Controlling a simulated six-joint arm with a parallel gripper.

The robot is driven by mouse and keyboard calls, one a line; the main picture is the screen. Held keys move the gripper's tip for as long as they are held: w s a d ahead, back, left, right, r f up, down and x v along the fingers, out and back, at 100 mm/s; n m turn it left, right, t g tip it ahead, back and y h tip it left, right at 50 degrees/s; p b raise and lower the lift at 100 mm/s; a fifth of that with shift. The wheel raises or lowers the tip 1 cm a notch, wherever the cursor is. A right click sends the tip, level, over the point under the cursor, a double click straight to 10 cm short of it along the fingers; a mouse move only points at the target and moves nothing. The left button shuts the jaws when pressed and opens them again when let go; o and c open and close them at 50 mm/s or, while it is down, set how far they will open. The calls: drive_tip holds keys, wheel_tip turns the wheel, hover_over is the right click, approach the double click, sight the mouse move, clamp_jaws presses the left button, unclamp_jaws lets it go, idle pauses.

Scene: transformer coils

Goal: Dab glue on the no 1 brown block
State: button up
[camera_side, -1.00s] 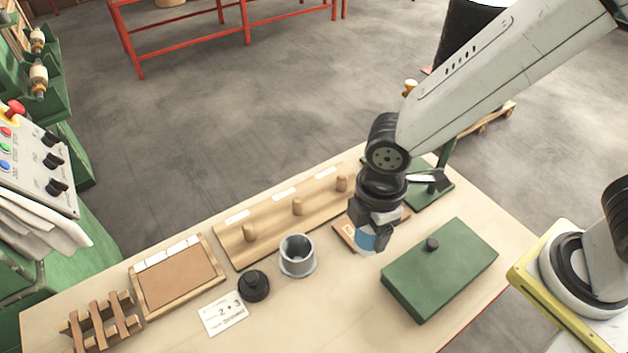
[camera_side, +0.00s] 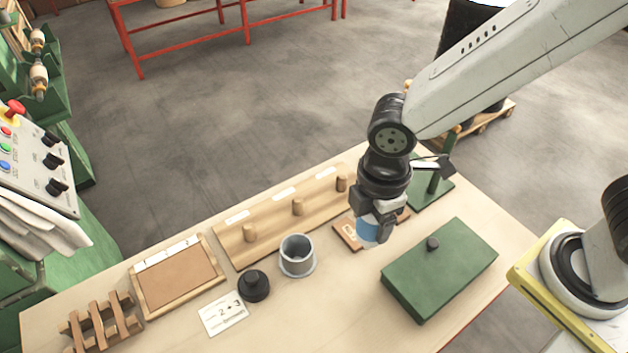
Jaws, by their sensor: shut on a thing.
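My gripper (camera_side: 376,216) is shut on a blue and white object (camera_side: 370,230), perhaps a glue container, held upright over a small brown board (camera_side: 346,234). The gripper and held object hide part of this board; I cannot tell whether they touch it. At the lower left, a slatted wooden rack (camera_side: 78,334) holds several upright brown strips (camera_side: 104,316). I can read no number on them, so I cannot tell which brown piece is no 1.
A grey cup (camera_side: 297,256) and black lidded pot (camera_side: 253,286) stand front of a pegged wooden board (camera_side: 272,227). A framed brown tray (camera_side: 178,276) and white card (camera_side: 222,313) lie left. A green box (camera_side: 440,268) and green stand (camera_side: 432,190) stand right.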

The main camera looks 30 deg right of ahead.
drive_tip(key=shift+r, duration=2.45)
drive_tip(key=shift+w+f, duration=0.1)
drive_tip(key=shift+f, duration=0.05)
drive_tip(key=w+d+f, duration=0.3)
drive_tip(key=w+f, duration=0.2)
drive_tip(key=f, duration=0.1)
drive_tip(key=w+d+f, duration=0.3)
drive_tip(key=w+f, duration=0.2)
drive_tip(key=f, duration=0.2)
drive_tip(key=shift+w+d+f, duration=0.2)
drive_tip(key=shift+w+d, duration=0.15)
drive_tip(key=shift+d, duration=0.05)
drive_tip(key=shift+f, duration=0.2)
drive_tip(key=shift+f, duration=2.4)
drive_tip(key=shift+f, duration=0.4)
drive_tip(key=shift+r, duration=0.15)
